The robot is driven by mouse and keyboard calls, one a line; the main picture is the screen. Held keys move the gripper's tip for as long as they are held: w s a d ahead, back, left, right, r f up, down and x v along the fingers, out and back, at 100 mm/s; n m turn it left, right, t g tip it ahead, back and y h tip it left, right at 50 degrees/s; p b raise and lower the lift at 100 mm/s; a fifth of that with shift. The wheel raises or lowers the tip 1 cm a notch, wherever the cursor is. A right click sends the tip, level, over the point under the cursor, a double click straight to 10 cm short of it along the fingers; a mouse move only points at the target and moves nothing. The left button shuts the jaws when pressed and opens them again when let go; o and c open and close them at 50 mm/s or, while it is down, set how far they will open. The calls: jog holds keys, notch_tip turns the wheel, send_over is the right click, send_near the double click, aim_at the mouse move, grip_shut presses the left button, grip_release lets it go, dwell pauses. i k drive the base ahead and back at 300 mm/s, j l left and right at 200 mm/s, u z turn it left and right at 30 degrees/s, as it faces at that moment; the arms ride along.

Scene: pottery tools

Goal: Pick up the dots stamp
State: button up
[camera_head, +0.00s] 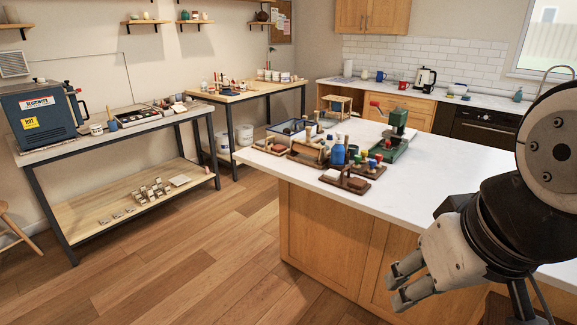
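Several small stamp-like tools with coloured knobs (371,165) stand on a dark wooden holder on the white island worktop. The knobs look red, green, yellow and blue. I cannot tell which one, if any, is the dots stamp, as no stamp pattern is readable at this size. My gripper (396,286) is at the lower right, in front of the island's wooden side. Its two fingers point left and stand apart, with nothing seen between them. It is well apart from the tools.
The island worktop (460,170) has a clear stretch right of the tools. A green press (394,136), a blue container (338,154) and wooden tools crowd its left end. A blue kiln (40,114) sits on a bench at left. The wooden floor between is open.

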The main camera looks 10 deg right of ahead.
aim_at(379, 157)
jog(key=i+z, duration=0.25)
jog(key=i, duration=0.5)
jog(key=i+j+z, duration=0.25)
jog(key=i, duration=0.5)
jog(key=l, duration=0.1)
